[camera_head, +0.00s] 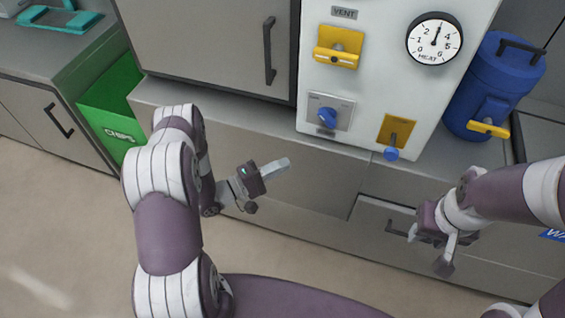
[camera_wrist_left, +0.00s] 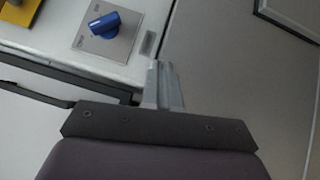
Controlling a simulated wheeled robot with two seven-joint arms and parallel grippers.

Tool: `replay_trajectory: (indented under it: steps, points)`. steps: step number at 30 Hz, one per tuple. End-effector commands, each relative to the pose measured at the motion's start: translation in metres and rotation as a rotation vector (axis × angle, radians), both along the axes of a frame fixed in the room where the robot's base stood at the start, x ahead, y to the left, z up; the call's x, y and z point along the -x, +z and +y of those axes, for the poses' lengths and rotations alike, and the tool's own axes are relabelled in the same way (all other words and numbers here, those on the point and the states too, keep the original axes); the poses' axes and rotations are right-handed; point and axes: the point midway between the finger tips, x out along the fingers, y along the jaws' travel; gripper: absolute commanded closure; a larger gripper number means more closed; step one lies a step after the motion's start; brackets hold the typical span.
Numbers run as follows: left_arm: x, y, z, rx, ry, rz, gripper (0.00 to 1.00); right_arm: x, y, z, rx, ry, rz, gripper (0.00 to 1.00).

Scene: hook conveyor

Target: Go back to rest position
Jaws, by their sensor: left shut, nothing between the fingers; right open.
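My left gripper (camera_head: 282,165) is in front of the grey cabinet fronts, left of the white control panel, and touches nothing that I can see. Its fingers are shut and empty; they also show in the left wrist view (camera_wrist_left: 163,85). My right gripper (camera_head: 443,262) is at the lower right, in front of a drawer, with its fingers pointing down. It holds nothing visible, and its fingers are small and partly hidden by the wrist.
The white panel (camera_head: 378,88) carries a yellow vent handle (camera_head: 338,47), a blue knob (camera_head: 327,117), a blue-tipped lever (camera_head: 391,152) and a gauge (camera_head: 434,41). A blue container (camera_head: 493,85) stands right of it. A green chips bin (camera_head: 112,105) is at left. Floor is clear at lower left.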

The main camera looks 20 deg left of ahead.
Motion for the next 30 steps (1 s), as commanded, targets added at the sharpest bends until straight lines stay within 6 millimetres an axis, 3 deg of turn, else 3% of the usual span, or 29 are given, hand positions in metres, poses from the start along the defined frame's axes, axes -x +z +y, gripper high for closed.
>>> replay_trajectory:
  steps: [12, 14, 16, 18, 20, 22, 24, 27, 30]
  points:
    - [0.000, -0.004, -0.001, -0.050, 0.004, -0.027, 1.00, 0.000, 0.000, 0.000, 0.000, 0.000, 0.000, 0.57]
    - [-0.002, -0.027, 0.000, -0.215, 0.020, -0.032, 1.00, 0.000, 0.000, 0.000, 0.000, 0.000, 0.000, 0.57]
    - [0.004, -0.075, 0.011, -0.504, 0.049, 0.045, 1.00, 0.000, 0.000, 0.000, 0.000, 0.000, 0.000, 0.57]
    - [0.011, -0.107, 0.042, -0.878, 0.030, 0.154, 1.00, 0.000, 0.003, 0.000, 0.000, 0.000, 0.000, 0.57]
    - [0.024, -0.105, 0.072, -1.184, -0.062, 0.264, 1.00, 0.000, 0.010, 0.000, 0.000, 0.000, 0.000, 0.57]
    - [0.052, -0.072, 0.098, -1.453, -0.226, 0.405, 1.00, 0.000, 0.020, 0.000, 0.000, 0.000, 0.000, 0.57]
    - [0.091, -0.012, 0.104, -1.605, -0.422, 0.543, 1.00, 0.000, 0.031, 0.000, 0.000, 0.000, 0.000, 0.57]
    - [0.141, 0.068, 0.082, -1.637, -0.617, 0.643, 1.00, 0.000, 0.042, 0.000, 0.000, 0.000, 0.000, 0.57]
    - [0.172, 0.133, 0.051, -1.610, -0.669, 0.645, 1.00, 0.000, 0.054, 0.000, 0.000, 0.000, 0.000, 0.57]
